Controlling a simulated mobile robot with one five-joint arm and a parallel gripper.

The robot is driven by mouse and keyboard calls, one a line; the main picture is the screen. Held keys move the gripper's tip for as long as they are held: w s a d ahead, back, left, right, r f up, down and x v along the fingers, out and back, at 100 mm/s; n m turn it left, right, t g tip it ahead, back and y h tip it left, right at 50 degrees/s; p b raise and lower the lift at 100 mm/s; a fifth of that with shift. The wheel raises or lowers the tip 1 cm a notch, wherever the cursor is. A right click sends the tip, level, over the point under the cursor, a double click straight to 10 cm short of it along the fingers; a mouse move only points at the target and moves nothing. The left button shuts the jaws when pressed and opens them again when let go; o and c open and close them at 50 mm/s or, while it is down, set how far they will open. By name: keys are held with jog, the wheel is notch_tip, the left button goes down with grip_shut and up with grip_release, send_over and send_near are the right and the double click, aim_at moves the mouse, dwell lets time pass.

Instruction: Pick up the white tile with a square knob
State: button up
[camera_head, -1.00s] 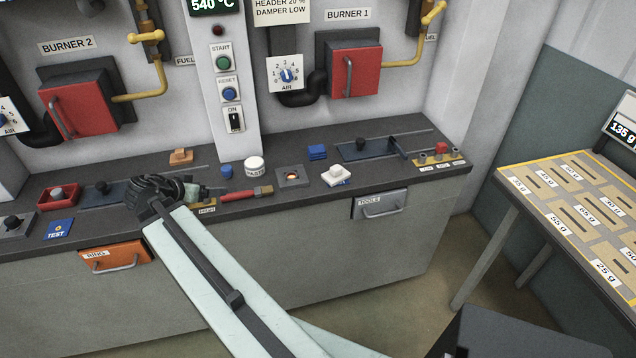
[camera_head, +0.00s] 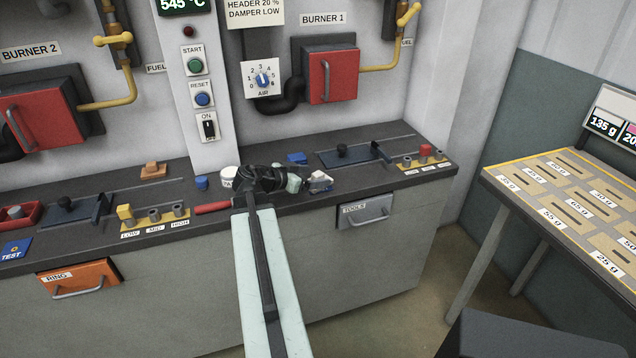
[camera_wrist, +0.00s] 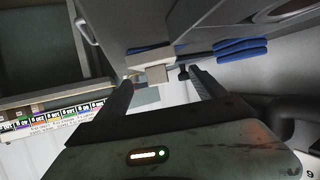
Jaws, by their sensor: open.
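The white tile with a square knob (camera_head: 321,181) lies on the dark bench top, left of the closed-looking tools drawer's right end, and is partly hidden by my gripper (camera_head: 297,183). In the wrist view, the pale tile (camera_wrist: 154,62) shows just beyond and between the two fingertips of my gripper (camera_wrist: 160,77). The fingers stand apart on either side of it in the picture. I cannot tell how much depth lies between the fingertips and the tile. Nothing is held.
A blue block (camera_head: 297,158) lies behind the tile; it also shows in the wrist view (camera_wrist: 241,50). A dark slider plate (camera_head: 352,156) lies right. The tools drawer (camera_head: 365,211) is below.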

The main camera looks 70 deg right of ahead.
aim_at(323, 175)
jog(key=b+x, duration=0.2)
jog(key=x, duration=0.3)
jog(key=shift+f, duration=0.1)
jog(key=shift+a, duration=0.1)
jog(key=c, duration=1.7)
notch_tip(323, 175, up, 10)
jog(key=p, duration=1)
